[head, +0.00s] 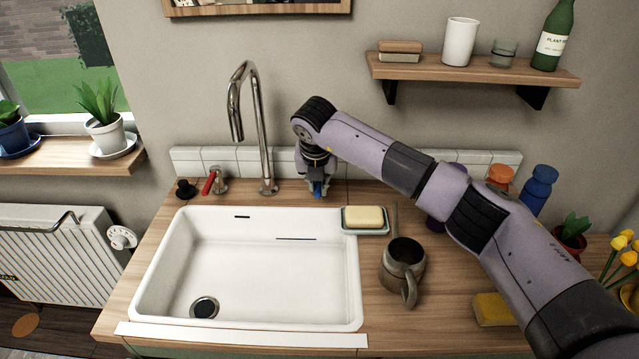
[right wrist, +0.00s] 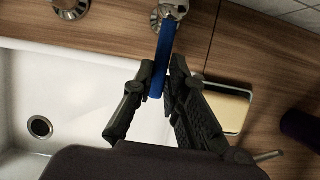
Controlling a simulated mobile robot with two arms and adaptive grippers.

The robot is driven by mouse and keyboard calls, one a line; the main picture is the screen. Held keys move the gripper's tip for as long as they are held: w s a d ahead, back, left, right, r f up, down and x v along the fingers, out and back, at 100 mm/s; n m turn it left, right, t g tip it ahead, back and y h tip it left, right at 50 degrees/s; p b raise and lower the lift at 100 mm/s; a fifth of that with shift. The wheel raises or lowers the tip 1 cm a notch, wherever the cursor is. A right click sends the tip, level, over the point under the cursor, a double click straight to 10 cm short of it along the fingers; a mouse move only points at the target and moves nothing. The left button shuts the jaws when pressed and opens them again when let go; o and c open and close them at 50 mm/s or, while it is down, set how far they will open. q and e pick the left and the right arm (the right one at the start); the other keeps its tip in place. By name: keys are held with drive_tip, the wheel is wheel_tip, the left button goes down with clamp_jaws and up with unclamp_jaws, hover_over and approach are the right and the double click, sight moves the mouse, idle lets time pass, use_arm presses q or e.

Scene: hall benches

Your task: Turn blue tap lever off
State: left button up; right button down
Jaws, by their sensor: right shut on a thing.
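The blue tap lever (right wrist: 163,60) stands out from its metal base at the back of the counter, right of the tall chrome spout (head: 262,130). In the head view only a small blue part (head: 318,187) shows under my right gripper (head: 317,190). In the right wrist view the gripper (right wrist: 160,88) has its two dark fingers on either side of the lever's free end, shut on it. A red tap lever (head: 209,183) sits left of the spout. My left gripper is not in view.
The white sink (head: 170,255) lies in front of the taps. A soap dish (head: 366,229) with yellow soap is just right of the gripper. A grey mug (head: 402,265), a yellow sponge (head: 492,309) and bottles stand further right. A shelf (head: 470,70) hangs above.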

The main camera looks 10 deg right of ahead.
drive_tip(key=c, duration=1.6)
unclamp_jaws()
drive_tip(key=v, duration=1.2)
